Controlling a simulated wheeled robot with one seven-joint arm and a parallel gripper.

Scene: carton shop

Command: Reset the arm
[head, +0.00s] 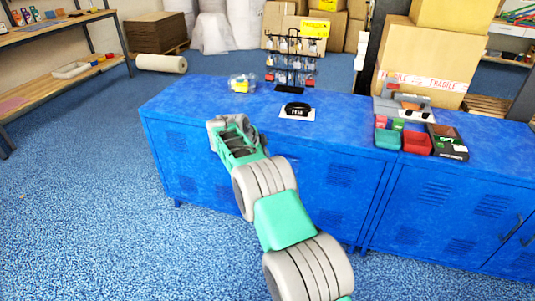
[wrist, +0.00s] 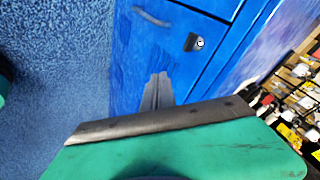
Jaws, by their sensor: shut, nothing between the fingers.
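My green and grey arm reaches up the middle of the head view. It ends in my gripper (head: 224,125) in front of the left part of the blue cabinet (head: 192,97), near its top front edge. In the wrist view the gripper's grey fingertips (wrist: 158,78) are together and hold nothing. Behind them is the blue cabinet front (wrist: 140,65) with a lock and handle. I cannot tell from these views how far the fingertips are from the cabinet.
On the cabinet top are a clear bag (head: 242,84), a black item on a white card (head: 297,110), a wire rack (head: 291,62), and red (head: 417,143) and green (head: 387,139) boxes. Cartons (head: 425,65) stand behind. Shelves (head: 62,42) are at left; blue floor (head: 80,190) is clear.

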